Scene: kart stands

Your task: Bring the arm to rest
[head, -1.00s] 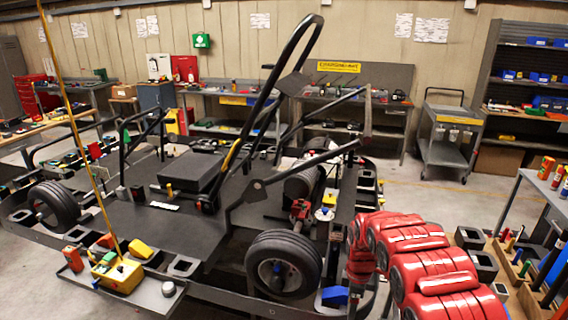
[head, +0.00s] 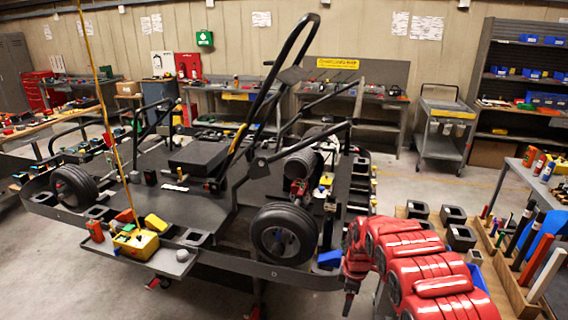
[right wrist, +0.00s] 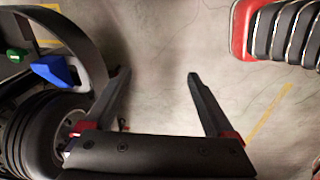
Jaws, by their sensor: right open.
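My right arm (head: 425,265), red and ribbed, comes in at the lower right of the head view, just right of the kart stand (head: 205,253). In the right wrist view my right gripper (right wrist: 160,75) is open. Its two dark fingers stand apart with nothing but bare floor between them. A kart wheel (right wrist: 42,140) and a blue piece (right wrist: 55,70) on the stand's edge are close on its left. My left gripper is not in the head view.
The kart frame with wheels (head: 284,232) fills the middle of the head view. A wooden bin (head: 520,295) with upright colored pieces is at the right. A grey cart (head: 440,140) stands behind. Floor (head: 410,185) between stand and cart is clear.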

